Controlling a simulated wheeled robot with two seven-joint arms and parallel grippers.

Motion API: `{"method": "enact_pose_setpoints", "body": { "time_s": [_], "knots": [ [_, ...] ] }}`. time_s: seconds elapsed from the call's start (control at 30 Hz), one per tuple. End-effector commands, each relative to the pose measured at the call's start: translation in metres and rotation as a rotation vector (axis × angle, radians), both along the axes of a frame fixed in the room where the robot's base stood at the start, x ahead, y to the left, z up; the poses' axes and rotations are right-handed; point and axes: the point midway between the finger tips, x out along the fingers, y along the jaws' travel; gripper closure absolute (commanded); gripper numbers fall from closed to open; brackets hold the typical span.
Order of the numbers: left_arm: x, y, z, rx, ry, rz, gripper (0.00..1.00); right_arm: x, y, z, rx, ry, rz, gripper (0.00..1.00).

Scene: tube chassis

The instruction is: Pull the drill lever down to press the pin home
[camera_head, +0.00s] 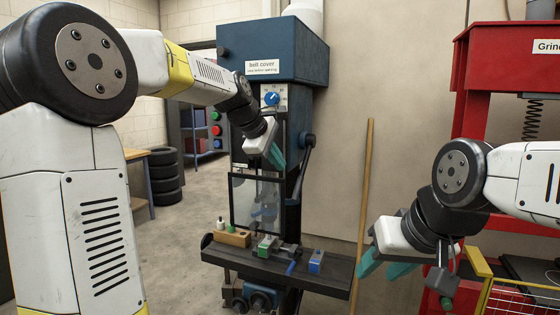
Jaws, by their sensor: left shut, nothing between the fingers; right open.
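The blue drill press (270,45) stands in the middle. Its dark drill lever (302,170) is on the right side of the column, with a round black knob at its upper end and its rod slanting down. My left gripper (278,160) is shut and empty, in front of the drill head, to the left of the lever knob and apart from it in the picture. My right gripper (383,267) is open and empty, low at the right, beyond the drill table's right end. I cannot make out the pin behind the clear guard.
A clear guard (244,200) hangs above the dark drill table (338,272). A green-and-grey vise (266,246), a blue block (316,261) and a wooden block (233,238) sit on it. A broom handle (364,200) leans at the wall. A red press (471,90) stands right.

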Motion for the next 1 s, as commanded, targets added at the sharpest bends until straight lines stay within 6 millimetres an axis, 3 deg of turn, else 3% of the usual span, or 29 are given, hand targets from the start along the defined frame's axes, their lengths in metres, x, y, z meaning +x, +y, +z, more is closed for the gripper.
{"method": "enact_pose_setpoints", "body": {
  "time_s": [0.2,0.43,1.0],
  "knots": [
    [0.026,-0.019,-0.038,0.0,0.004,-0.003,1.0,0.0,0.0,0.0,0.0,0.0,0.0,0.59],
    [0.046,-0.033,-0.065,0.0,0.001,-0.003,1.0,0.0,0.0,0.0,0.0,0.0,0.0,0.59],
    [0.054,-0.039,-0.076,0.001,-0.001,-0.002,1.0,0.0,0.0,0.0,0.0,0.0,0.0,0.59]
  ]
}}
